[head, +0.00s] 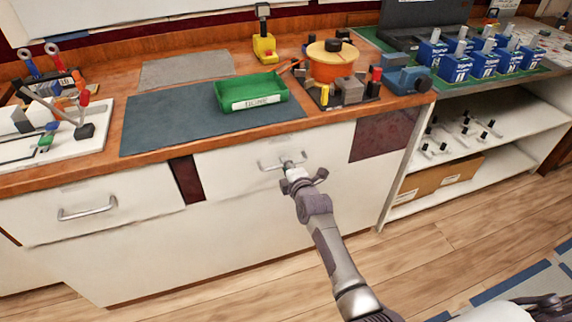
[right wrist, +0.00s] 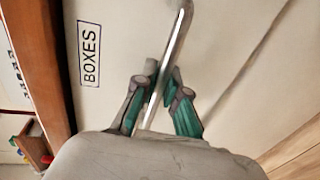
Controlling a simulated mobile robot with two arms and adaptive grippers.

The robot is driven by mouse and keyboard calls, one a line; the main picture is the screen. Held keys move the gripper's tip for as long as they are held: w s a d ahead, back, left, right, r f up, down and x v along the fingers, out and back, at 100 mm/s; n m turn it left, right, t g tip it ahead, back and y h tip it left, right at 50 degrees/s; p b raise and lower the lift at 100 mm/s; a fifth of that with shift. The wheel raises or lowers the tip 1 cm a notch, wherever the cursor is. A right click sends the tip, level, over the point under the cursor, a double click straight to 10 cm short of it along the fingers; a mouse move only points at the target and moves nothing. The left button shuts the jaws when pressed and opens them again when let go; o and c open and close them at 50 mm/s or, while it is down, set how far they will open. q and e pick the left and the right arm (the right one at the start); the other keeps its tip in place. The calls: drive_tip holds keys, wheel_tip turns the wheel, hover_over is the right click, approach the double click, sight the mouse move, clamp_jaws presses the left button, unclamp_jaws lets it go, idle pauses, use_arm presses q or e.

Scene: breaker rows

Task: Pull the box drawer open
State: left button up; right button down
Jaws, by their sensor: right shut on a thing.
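The box drawer (head: 235,163) has a white front under the wooden worktop. Its label BOXES (right wrist: 89,54) reads clearly in the right wrist view. The front looks flush with the cabinet, with no clear gap showing. Its metal bar handle (head: 268,167) also crosses the right wrist view (right wrist: 178,38). My right gripper (head: 291,166) is at the handle, with its fingers closed on the bar from both sides (right wrist: 162,88). It hides the handle's right part in the head view. My left gripper is not in view.
Another white drawer with a handle (head: 87,209) is at the left. A green tray (head: 250,104) and a round orange piece (head: 333,66) stand on the worktop (head: 190,62) above. An open shelf (head: 440,188) stands at right. The wood floor (head: 455,240) in front is partly clear.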

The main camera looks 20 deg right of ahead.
drive_tip(key=shift+s, duration=0.1)
drive_tip(key=f+p+v, duration=0.2)
drive_tip(key=p+v, duration=0.4)
drive_tip(key=v, duration=0.7)
drive_tip(key=s+a+f+p+v, duration=0.1)
drive_tip(key=f+p+v, duration=0.2)
drive_tip(key=p+v, duration=0.4)
drive_tip(key=shift+d+f+p+v, duration=0.3)
drive_tip(key=shift+d+f+v, duration=0.15)
drive_tip(key=shift+v, duration=3.3)
drive_tip(key=c, duration=1.2)
unclamp_jaws()
drive_tip(key=shift+r, duration=0.1)
